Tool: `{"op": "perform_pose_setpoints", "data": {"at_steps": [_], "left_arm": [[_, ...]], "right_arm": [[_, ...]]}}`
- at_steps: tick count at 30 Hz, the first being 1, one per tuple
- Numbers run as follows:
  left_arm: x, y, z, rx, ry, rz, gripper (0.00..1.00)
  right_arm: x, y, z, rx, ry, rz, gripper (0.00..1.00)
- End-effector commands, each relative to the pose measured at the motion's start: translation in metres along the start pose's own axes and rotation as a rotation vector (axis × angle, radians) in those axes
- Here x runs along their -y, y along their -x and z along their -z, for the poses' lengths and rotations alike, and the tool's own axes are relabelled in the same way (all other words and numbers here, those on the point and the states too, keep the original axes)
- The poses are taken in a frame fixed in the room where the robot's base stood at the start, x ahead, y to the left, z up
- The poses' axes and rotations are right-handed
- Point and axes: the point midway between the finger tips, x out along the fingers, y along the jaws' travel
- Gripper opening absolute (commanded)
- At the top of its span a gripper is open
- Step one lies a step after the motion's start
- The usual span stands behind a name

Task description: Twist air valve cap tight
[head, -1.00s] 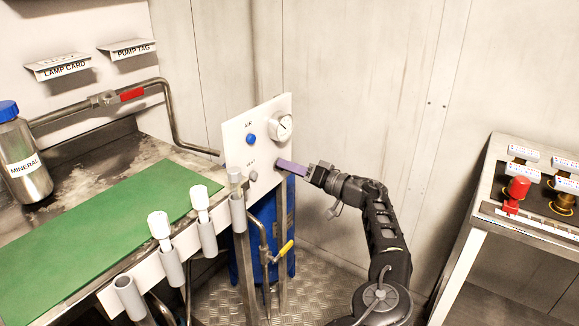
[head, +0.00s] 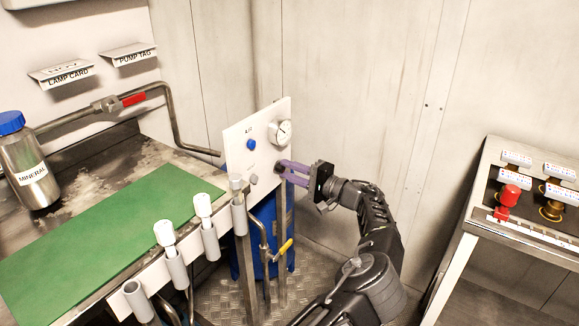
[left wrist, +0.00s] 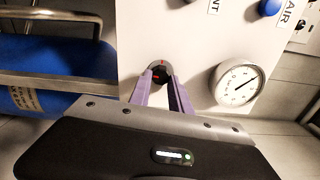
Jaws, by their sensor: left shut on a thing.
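A white panel (head: 262,122) carries a blue knob (head: 251,144) by the AIR label, a round gauge (head: 280,132) and a small grey knob (head: 254,179). My left gripper (head: 281,167) reaches the panel's right edge, with its purple fingers around a small dark cap. In the left wrist view the dark round cap (left wrist: 160,70) with red marks sits on the panel between the tips of my left gripper (left wrist: 161,80), which is shut on it. The fingers partly cover the cap in the head view. My right gripper is out of view.
A blue tank (head: 268,265) and a pipe with a yellow handle (head: 283,247) stand below the panel. A bench with a green mat (head: 130,225) and white-capped holders is at left. A table with a red knob (head: 509,195) stands at right.

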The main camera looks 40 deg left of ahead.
Motion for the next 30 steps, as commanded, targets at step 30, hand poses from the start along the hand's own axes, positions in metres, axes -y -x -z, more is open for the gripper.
{"op": "perform_pose_setpoints", "data": {"at_steps": [30], "left_arm": [[-0.003,0.0,-0.003,0.0,-0.965,-0.002,0.0]], "right_arm": [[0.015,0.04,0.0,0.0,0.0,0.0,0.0]]}}
